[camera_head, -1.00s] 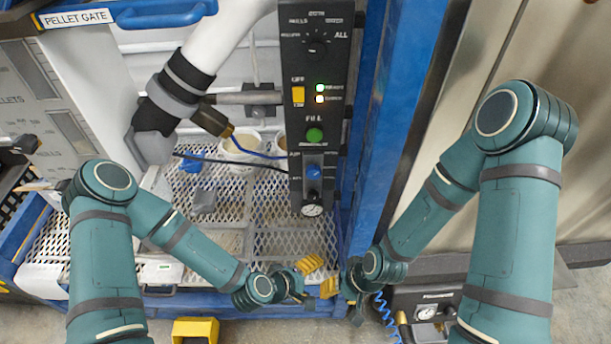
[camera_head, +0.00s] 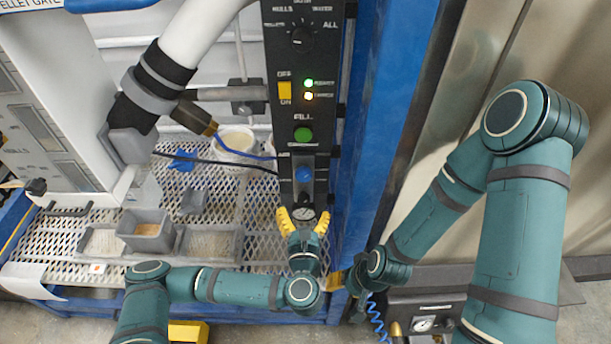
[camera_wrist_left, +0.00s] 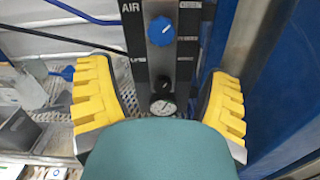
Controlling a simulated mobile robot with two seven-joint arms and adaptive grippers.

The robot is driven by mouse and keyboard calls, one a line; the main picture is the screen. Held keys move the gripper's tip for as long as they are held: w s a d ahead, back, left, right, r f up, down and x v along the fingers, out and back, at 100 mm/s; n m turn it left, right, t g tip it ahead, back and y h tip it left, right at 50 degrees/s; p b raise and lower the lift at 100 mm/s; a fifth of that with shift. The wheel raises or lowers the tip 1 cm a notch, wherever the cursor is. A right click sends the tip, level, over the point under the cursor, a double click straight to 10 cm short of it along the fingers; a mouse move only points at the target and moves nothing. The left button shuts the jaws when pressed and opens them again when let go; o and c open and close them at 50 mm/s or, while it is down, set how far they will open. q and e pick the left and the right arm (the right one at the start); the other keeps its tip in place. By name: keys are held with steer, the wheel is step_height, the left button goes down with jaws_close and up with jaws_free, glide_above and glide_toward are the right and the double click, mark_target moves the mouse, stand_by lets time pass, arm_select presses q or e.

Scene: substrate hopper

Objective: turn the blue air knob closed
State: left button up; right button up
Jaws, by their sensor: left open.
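The blue air knob (camera_head: 303,175) is near the bottom of the black control panel (camera_head: 290,75), above a small round gauge (camera_head: 303,213). In the left wrist view the blue knob (camera_wrist_left: 162,31) shows beside the AIR label, with a small black knob (camera_wrist_left: 162,84) and the gauge (camera_wrist_left: 163,106) below it. My left gripper (camera_head: 303,216) is open and empty, with yellow fingers spread below the blue knob and not touching it. In the left wrist view its fingers (camera_wrist_left: 158,85) stand either side of the panel's lower end. My right gripper (camera_head: 345,280) is low beside the blue post, mostly hidden; its jaws are unclear.
The blue post (camera_head: 385,120) rises just right of the panel. A white bucket (camera_head: 236,148), a dark hose and a blue tube lie left of the panel. Grey bins (camera_head: 147,231) stand on the mesh shelf. A gauge box (camera_head: 425,320) is at the lower right.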

mark_target(303, 178)
arm_select(q)
steer(key=w+b, duration=0.1)
steer(key=w, duration=1.1)
steer(key=c, duration=1.2)
